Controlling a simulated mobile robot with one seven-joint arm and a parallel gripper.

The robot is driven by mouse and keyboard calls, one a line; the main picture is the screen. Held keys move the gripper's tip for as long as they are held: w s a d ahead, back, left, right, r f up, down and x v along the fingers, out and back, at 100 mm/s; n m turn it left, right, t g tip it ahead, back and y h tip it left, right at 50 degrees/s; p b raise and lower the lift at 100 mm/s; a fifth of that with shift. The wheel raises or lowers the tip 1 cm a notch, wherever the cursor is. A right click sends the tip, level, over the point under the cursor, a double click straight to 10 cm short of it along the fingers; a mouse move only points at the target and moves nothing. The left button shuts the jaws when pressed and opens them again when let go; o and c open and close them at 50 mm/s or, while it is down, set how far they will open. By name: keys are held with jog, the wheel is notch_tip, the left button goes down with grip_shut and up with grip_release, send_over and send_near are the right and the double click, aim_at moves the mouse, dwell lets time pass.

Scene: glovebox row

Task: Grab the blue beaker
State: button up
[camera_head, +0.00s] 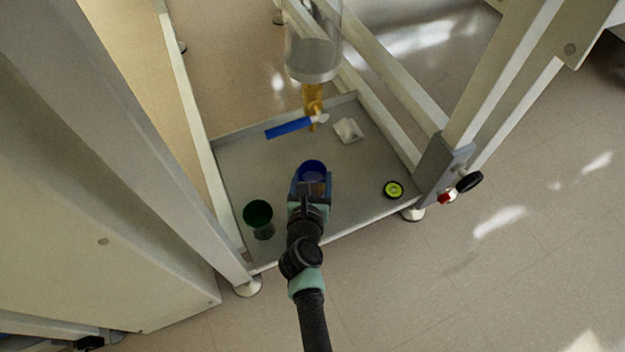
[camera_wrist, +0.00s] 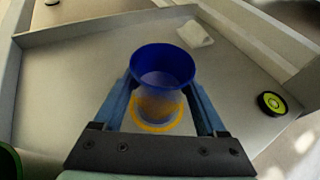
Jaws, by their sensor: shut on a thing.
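The blue beaker (camera_head: 312,170) stands on a grey tray (camera_head: 355,185) low in the frame of the stand. In the wrist view the beaker (camera_wrist: 162,75) is upright between the two blue fingers, with a yellow-orange ring around its base. My gripper (camera_head: 311,186) reaches in from the front of the tray. It also shows in the wrist view (camera_wrist: 163,108), shut on the beaker with one finger on each side. Whether the base touches the tray is hard to tell.
A green beaker (camera_head: 259,218) stands to the left of my gripper. A black and yellow-green disc (camera_head: 393,189) lies at the right, and a crumpled white piece (camera_head: 348,130) at the back. A blue-handled valve (camera_head: 290,127) hangs above under a clear vessel (camera_head: 313,55). Posts flank the tray.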

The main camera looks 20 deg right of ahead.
jog(key=c, duration=0.4)
jog(key=shift+o, duration=0.2)
jog(key=shift+r, duration=0.2)
